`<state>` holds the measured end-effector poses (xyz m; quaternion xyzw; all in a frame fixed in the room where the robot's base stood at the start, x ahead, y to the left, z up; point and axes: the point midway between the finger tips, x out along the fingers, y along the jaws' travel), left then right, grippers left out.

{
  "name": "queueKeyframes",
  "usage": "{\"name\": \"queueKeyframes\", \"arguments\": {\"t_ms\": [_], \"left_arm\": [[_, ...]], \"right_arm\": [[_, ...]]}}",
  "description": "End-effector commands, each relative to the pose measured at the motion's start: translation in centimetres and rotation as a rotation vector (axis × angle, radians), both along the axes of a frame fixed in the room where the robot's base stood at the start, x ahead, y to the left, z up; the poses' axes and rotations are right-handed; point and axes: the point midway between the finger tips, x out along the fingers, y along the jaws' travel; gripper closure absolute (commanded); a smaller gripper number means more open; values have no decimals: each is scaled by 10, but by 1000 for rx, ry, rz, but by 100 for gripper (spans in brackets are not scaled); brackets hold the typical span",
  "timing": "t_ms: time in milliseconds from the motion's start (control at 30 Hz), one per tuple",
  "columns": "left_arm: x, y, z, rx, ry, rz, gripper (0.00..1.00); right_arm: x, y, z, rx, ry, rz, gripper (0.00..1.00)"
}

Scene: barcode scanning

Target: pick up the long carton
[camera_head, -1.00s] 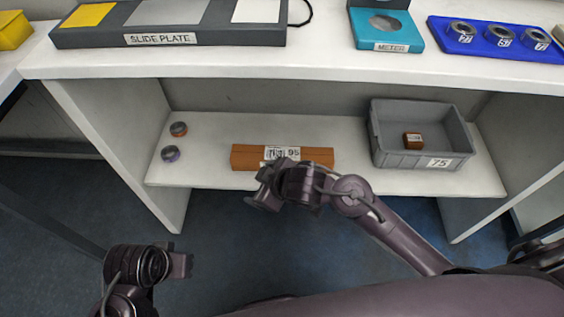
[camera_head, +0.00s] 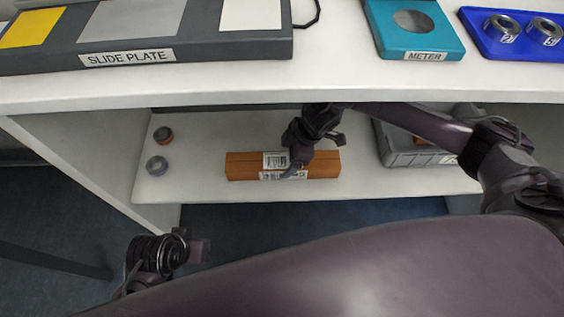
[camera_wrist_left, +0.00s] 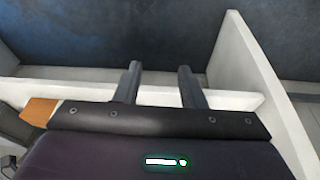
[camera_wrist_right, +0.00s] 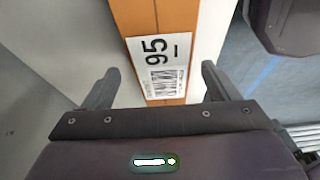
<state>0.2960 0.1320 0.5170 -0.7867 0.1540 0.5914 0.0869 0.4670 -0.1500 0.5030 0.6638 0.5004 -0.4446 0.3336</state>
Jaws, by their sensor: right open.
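The long carton (camera_head: 240,166) is brown-orange with white labels and lies flat on the lower shelf. My right gripper (camera_head: 297,165) is over its right half in the head view and hides part of it. In the right wrist view the fingers (camera_wrist_right: 160,74) are wide apart with nothing gripped. The carton (camera_wrist_right: 177,18) with its "95" label appears between them; I cannot tell whether they touch it. My left gripper (camera_head: 197,250) is low in front of the shelf, away from the carton. Its fingers (camera_wrist_left: 159,68) are apart and empty.
A grey bin (camera_head: 400,157) stands on the right, partly behind my right arm. The worktop (camera_head: 220,84) overhangs the shelf, carrying the slide plate (camera_head: 190,57), teal meter (camera_head: 440,42) and blue tray (camera_head: 495,52).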

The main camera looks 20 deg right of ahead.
Motion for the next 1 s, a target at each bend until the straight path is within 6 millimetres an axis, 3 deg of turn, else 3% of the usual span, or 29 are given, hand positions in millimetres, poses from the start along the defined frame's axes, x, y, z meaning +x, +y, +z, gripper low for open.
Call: {"name": "queueKeyframes", "arguments": {"t_ms": [300,600,1000], "left_arm": [[8,-19,-7,-56,-97,-32,64],[9,-22,-4,-64,-111,-36,64],[9,-21,-4,-64,-112,-35,64]], "right_arm": [[2,19,-42,-1,-2,0,18],[2,20,-45,-1,-3,1,18],[2,20,-45,-1,-3,1,69]]}}
